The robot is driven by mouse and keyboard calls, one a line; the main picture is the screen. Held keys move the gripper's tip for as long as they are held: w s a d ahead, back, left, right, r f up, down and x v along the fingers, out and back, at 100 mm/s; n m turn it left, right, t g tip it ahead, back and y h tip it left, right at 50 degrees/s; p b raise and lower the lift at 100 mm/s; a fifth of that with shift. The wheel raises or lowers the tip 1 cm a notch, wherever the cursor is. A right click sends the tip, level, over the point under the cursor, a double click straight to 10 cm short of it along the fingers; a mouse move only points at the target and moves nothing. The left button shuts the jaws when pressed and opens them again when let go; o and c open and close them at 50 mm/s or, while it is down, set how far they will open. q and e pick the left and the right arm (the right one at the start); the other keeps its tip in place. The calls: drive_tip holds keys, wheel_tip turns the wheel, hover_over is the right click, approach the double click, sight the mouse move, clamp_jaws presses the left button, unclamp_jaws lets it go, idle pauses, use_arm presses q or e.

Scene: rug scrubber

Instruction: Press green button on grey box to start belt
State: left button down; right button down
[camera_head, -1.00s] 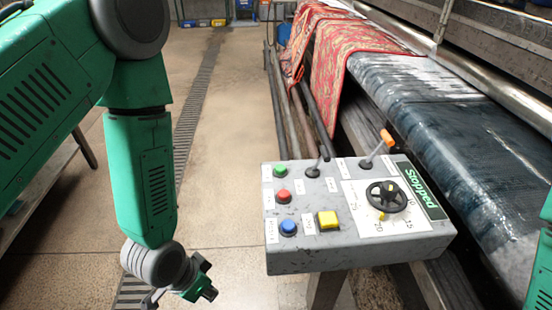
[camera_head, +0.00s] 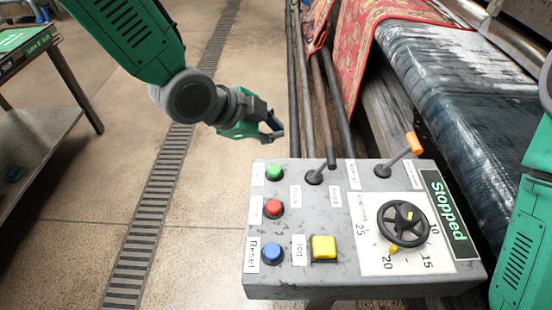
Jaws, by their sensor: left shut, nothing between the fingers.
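The grey box (camera_head: 310,273) stands at the lower right of the head view, its sloped panel facing me. The green button (camera_head: 274,174) is at the panel's upper left, above a red button (camera_head: 272,208) and a blue button (camera_head: 271,253). My right gripper is out of view; part of my right arm shows at the right edge.
The panel also has a yellow button (camera_head: 324,247), a black handwheel (camera_head: 403,221), a black lever (camera_head: 315,177) and an orange-tipped lever (camera_head: 413,143). A red patterned rug (camera_head: 370,40) and the dark wet belt (camera_head: 450,90) lie behind. A metal table (camera_head: 45,140) stands left; the floor between is clear.

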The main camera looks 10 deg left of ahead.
sight(274, 170)
use_arm(q)
drive_tip(key=shift+a, duration=0.2)
wheel_tip(274, 170, down, 7)
drive_tip(key=b, duration=0.6)
drive_tip(key=shift+d+f+b, duration=0.1)
drive_tip(key=shift+f+b, duration=0.1)
drive_tip(key=shift+b, duration=0.2)
drive_tip(key=shift+f+b, duration=0.35)
drive_tip(key=shift+f, duration=0.25)
drive_tip(key=shift+f, duration=0.15)
idle(0.5)
drive_tip(key=shift+f, duration=0.25)
